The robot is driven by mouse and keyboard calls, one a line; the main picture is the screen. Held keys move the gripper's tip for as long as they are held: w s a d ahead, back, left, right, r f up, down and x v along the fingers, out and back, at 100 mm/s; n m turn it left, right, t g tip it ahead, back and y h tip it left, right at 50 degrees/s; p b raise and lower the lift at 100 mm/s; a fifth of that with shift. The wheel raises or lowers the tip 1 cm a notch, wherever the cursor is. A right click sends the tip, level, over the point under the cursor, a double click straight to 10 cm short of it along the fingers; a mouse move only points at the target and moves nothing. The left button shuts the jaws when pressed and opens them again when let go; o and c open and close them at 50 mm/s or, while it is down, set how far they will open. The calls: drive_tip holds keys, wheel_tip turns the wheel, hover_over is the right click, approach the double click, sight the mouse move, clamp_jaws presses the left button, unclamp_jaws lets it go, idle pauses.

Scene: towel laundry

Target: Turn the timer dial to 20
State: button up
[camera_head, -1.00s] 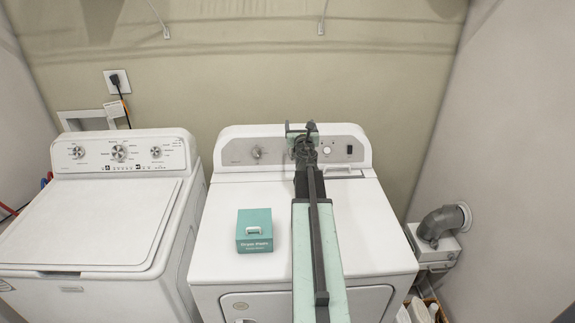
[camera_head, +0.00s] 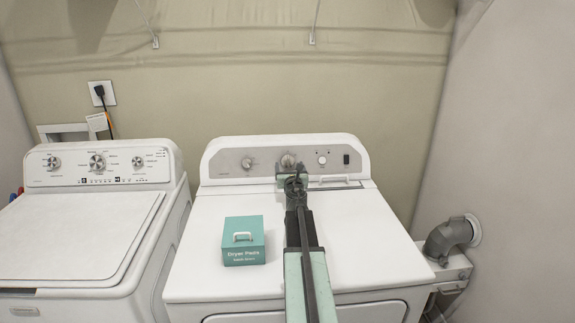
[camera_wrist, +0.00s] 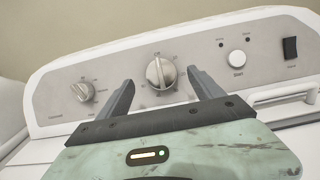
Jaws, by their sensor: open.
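The timer dial (camera_wrist: 161,73) is the larger silver knob in the middle of the dryer's control panel. In the wrist view its raised grip stands nearly upright, and the small lettering around it is too fine to read surely. In the head view the dial (camera_head: 288,160) shows just above my gripper (camera_head: 292,177). My gripper (camera_wrist: 161,80) is open, with one dark finger on each side of the dial in the wrist view. I see no contact, and nothing is between the fingers but the view of the dial.
A smaller knob (camera_wrist: 83,91) sits left of the dial. A round start button (camera_wrist: 237,59) and a black rocker switch (camera_wrist: 290,48) are to its right. A teal dryer box (camera_head: 243,241) stands on the dryer top (camera_head: 195,262). A washer (camera_head: 75,245) is at left.

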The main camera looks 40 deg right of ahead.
sight(289, 162)
drive_tip(key=x, duration=0.4)
drive_tip(key=shift+w+d, duration=0.15)
drive_tip(key=c, duration=1.4)
drive_tip(key=shift+o, duration=0.2)
drive_tip(key=shift+m, duration=0.6)
drive_tip(key=m+g+h, duration=0.1)
drive_tip(key=m, duration=0.1)
drive_tip(key=m+g+p, duration=0.1)
drive_tip(key=m, duration=0.2)
drive_tip(key=shift+r+h, duration=0.1)
drive_tip(key=shift+h, duration=0.3)
drive_tip(key=m+g+p, duration=0.1)
drive_tip(key=m, duration=0.2)
drive_tip(key=m+g+p, duration=0.2)
drive_tip(key=m, duration=0.1)
drive_tip(key=shift+r+m+g+h, duration=0.15)
drive_tip(key=shift+m+g+h, duration=0.15)
drive_tip(key=shift+m+h, duration=0.1)
drive_tip(key=m+g+p, duration=0.1)
drive_tip(key=m+p, duration=0.1)
drive_tip(key=m, duration=0.1)
drive_tip(key=m+g+y+p, duration=0.1)
drive_tip(key=m+p, duration=0.1)
drive_tip(key=m, duration=0.1)
drive_tip(key=shift+g, duration=0.3)
drive_tip(key=shift+m+g+y+p, duration=0.5)
drive_tip(key=shift+m+y+p, duration=0.2)
drive_tip(key=shift+m+p, duration=1.1)
drive_tip(key=shift+m, duration=0.3)
